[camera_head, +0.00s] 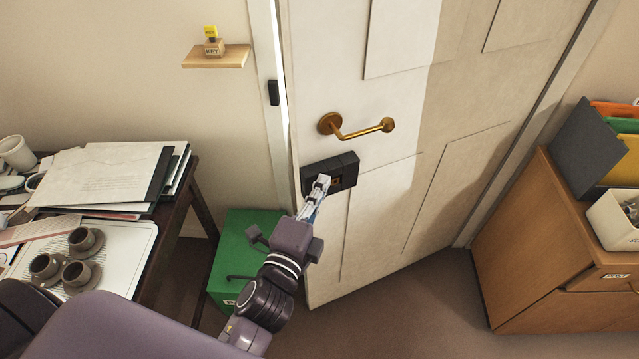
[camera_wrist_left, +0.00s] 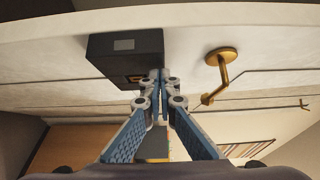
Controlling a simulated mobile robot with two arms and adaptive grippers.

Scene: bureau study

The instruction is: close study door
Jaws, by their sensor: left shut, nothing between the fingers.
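The study door (camera_head: 390,90) is a pale panelled door standing slightly ajar, with a narrow bright gap along its left edge by the frame. It carries a brass lever handle (camera_head: 357,127) and, below that, a dark lock box (camera_head: 346,172). My left gripper (camera_head: 322,182) is shut and empty, with its fingertips at the lock box on the door. In the left wrist view the closed fingertips (camera_wrist_left: 158,76) overlap the lower right part of the lock box (camera_wrist_left: 125,55), and the brass handle (camera_wrist_left: 222,62) is to their right. Whether they touch is unclear. My right gripper is out of view.
A desk with papers (camera_head: 100,180) and a tray with dark cups (camera_head: 122,262) stands at the left. A green box (camera_head: 240,240) sits on the floor beside the door. A wooden cabinet (camera_head: 540,235) stands at the right. Floor below the door is clear.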

